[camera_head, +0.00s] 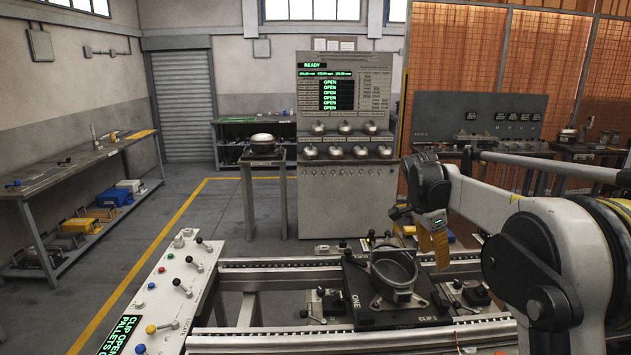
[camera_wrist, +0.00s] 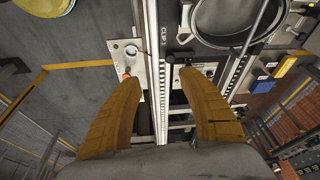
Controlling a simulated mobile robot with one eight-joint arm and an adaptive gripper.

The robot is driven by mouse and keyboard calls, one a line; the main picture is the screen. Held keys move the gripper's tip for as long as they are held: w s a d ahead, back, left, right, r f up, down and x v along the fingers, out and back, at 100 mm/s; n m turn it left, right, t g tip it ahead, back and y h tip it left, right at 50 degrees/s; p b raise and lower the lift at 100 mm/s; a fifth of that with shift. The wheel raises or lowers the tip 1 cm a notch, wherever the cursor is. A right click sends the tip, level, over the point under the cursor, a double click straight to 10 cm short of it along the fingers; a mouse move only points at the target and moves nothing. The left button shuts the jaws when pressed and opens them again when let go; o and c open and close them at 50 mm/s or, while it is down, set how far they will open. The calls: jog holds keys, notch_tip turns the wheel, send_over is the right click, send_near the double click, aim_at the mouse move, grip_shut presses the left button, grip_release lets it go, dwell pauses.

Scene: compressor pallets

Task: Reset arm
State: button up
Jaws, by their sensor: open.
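My gripper (camera_head: 432,250) shows on the right of the head view, its orange-brown fingers hanging down behind and to the right of the round metal housing (camera_head: 393,268). In the wrist view my gripper (camera_wrist: 157,80) has its two fingers wide apart with nothing held between them. The housing sits on a dark pallet (camera_head: 362,318) marked "ONE" and "CLIP". The housing's open round rim (camera_wrist: 200,36) shows at the top of the wrist view, beyond the fingertips. My fingers look apart from it.
The pallet rests on a conveyor rail (camera_head: 270,264). A control panel (camera_head: 160,290) with buttons and levers stands left, its display partly reading "CLIP OPEN". A grey test cabinet (camera_head: 347,205) showing "READY" stands behind. A workbench (camera_head: 85,165) is at far left. Floor between is clear.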

jog(key=s+a+r+n+t+y, duration=0.1)
jog(key=s+a+r+n+t, duration=0.2)
jog(key=s, duration=0.5)
jog(key=s+a+r+n+y, duration=0.1)
jog(key=s+a+r+n, duration=0.3)
jog(key=s, duration=0.5)
jog(key=s+a+f+n+t, duration=0.1)
jog(key=s+f+n, duration=0.1)
jog(key=s, duration=0.3)
jog(key=s+a+f+n+t+y, duration=0.1)
jog(key=s+a+f+n, duration=0.1)
jog(key=s, duration=0.4)
jog(key=s+a+f+n+t, duration=0.1)
jog(key=s+a+f+n, duration=0.1)
jog(key=s+f+n, duration=0.2)
jog(key=shift+s+a+n, duration=0.2)
jog(key=shift+s+n, duration=0.2)
jog(key=shift+s, duration=0.65)
